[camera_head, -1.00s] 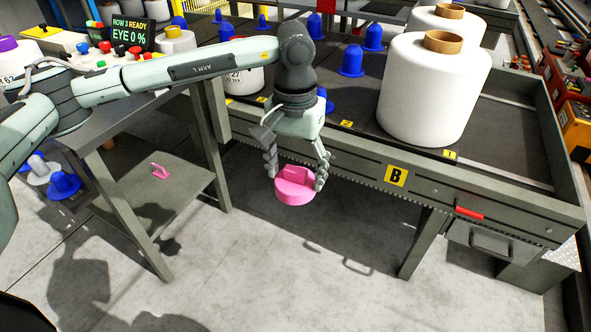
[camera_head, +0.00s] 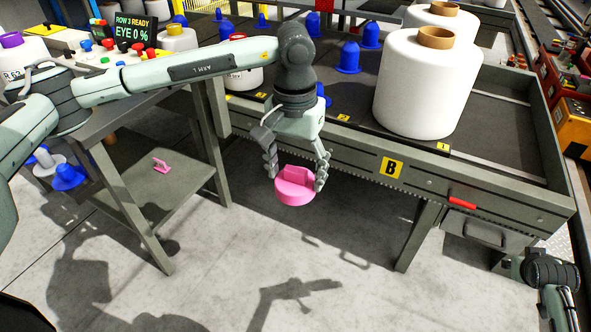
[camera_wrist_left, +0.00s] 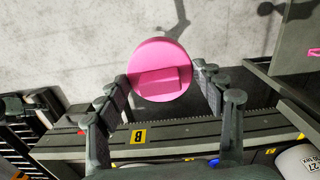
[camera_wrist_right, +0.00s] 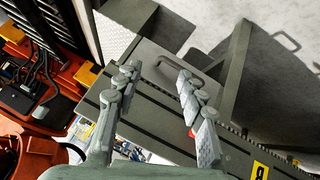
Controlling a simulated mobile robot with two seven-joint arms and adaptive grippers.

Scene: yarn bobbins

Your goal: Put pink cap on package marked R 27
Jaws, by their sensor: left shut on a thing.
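The pink cap (camera_head: 294,191) is a round disc with a raised grip bar. My left gripper (camera_head: 296,178) is shut on it, with a finger on each side, and holds it above the floor in front of the bench edge. The left wrist view also shows the cap (camera_wrist_left: 160,72) between the fingers. A white package (camera_head: 248,78) stands on the bench behind my left arm, which hides part of it. In the left wrist view a white package marked 27 (camera_wrist_left: 298,163) is cut off at the lower right corner. My right gripper (camera_wrist_right: 157,72) is open and empty.
A large white bobbin (camera_head: 425,90) stands on the bench marked B (camera_head: 480,185), with blue cones (camera_head: 348,57) behind. A side table (camera_head: 165,195) with a lower shelf stands at left; a small pink piece (camera_head: 161,165) lies on the shelf. The floor in front is clear.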

